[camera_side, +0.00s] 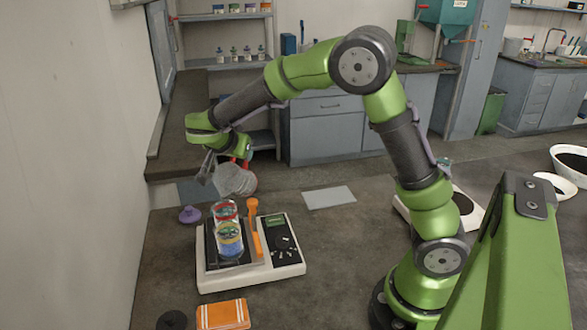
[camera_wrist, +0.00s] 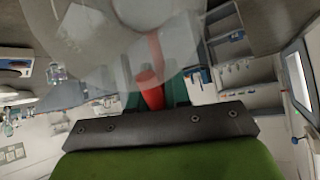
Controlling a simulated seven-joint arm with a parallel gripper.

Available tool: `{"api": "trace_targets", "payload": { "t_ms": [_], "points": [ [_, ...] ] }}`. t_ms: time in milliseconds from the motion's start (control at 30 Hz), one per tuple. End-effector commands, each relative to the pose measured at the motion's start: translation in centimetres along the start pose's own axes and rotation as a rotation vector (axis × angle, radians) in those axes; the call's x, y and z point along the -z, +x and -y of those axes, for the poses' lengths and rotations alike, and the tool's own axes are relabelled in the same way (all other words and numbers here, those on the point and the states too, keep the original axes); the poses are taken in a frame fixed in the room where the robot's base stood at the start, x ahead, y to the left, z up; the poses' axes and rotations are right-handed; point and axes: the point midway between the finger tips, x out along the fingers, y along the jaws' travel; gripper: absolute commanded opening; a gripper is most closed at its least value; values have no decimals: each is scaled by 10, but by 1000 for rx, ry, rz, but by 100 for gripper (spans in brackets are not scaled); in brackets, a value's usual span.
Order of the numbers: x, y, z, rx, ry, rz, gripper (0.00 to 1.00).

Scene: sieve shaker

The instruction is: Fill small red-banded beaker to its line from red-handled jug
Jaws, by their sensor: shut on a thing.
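The jug (camera_side: 235,181) is grey and see-through, with a red handle (camera_side: 241,146). My gripper (camera_side: 233,156) is shut on that handle. In the wrist view the red handle (camera_wrist: 151,90) stands between the jaws, and the clear jug body (camera_wrist: 120,40) fills the top. The jug hangs tilted in the air, above the red-banded beaker (camera_side: 224,208). That small glass beaker stands upright at the back of the dark tray of a white device (camera_side: 284,262). Another beaker with a blue and yellow band (camera_side: 229,243) stands in front and partly hides it. I see no stream; the red-banded beaker's level is unclear.
An orange-handled tool (camera_side: 254,231) stands right beside the beakers. A purple object (camera_side: 190,214) lies left of the device. An orange notebook (camera_side: 223,314) and a dark disc (camera_side: 172,320) lie in front. A grey sheet (camera_side: 328,197) lies behind right, with bare bench around it.

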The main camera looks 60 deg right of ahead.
Motion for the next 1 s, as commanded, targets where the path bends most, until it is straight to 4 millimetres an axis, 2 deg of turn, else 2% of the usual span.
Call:
{"api": "trace_targets", "payload": {
  "t_ms": [1000],
  "points": [
    [3, -7, 1, 7, -11, -62, 0]
  ]
}}
